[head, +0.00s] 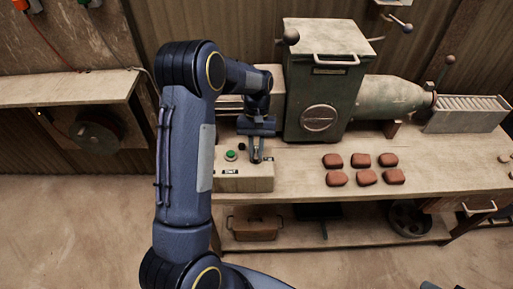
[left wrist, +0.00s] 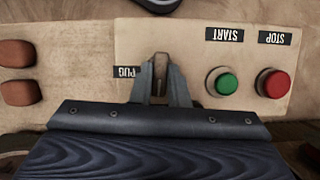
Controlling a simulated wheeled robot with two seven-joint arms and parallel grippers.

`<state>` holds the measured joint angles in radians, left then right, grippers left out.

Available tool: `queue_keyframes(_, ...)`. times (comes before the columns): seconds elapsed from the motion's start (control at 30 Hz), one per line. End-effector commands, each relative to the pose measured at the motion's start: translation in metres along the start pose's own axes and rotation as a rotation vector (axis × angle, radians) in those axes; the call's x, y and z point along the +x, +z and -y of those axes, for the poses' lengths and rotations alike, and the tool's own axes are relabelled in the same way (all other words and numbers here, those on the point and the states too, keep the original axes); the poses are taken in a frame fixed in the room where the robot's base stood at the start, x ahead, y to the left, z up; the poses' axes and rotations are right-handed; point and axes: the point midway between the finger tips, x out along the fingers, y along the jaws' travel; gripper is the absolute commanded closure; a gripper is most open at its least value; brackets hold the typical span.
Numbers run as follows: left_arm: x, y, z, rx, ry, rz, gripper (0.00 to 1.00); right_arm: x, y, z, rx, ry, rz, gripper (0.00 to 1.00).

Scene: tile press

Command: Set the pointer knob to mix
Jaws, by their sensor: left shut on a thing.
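The pointer knob (left wrist: 160,62) is on the pale control box (head: 258,184), mostly hidden between the fingers of my left gripper (left wrist: 160,78). The left gripper (head: 257,154) is shut on the knob, reaching down over the box in the head view. A black PUG label (left wrist: 126,72) shows beside the fingers in the left wrist view. I see no mix label, and I cannot tell which way the pointer faces. My right gripper is not in view.
The green START button (left wrist: 222,82) and red STOP button (left wrist: 272,83) are beside the gripper. The grey-green machine (head: 322,90) stands behind the box. Several reddish clay blocks (head: 366,178) lie on the bench (head: 440,170) to the right.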

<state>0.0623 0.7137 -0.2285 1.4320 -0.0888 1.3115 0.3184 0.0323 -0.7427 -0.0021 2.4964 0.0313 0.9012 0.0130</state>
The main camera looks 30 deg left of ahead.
Motion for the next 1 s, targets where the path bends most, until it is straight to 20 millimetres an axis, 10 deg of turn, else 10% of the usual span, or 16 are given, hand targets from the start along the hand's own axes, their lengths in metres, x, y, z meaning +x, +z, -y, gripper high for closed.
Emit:
queue_keyframes(0.73, -0.0015, -0.0012, 0.0006, -0.081, 0.035, -0.006, 1.0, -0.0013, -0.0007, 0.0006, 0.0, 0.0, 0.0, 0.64)
queue_keyframes(0.8, -0.0014, -0.0011, 0.0006, -0.081, 0.035, -0.006, 0.78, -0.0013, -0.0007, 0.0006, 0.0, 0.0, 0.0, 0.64)
queue_keyframes(1.0, -0.0007, -0.0006, 0.0006, -0.08, 0.034, -0.003, 0.64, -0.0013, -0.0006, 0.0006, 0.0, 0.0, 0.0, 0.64)
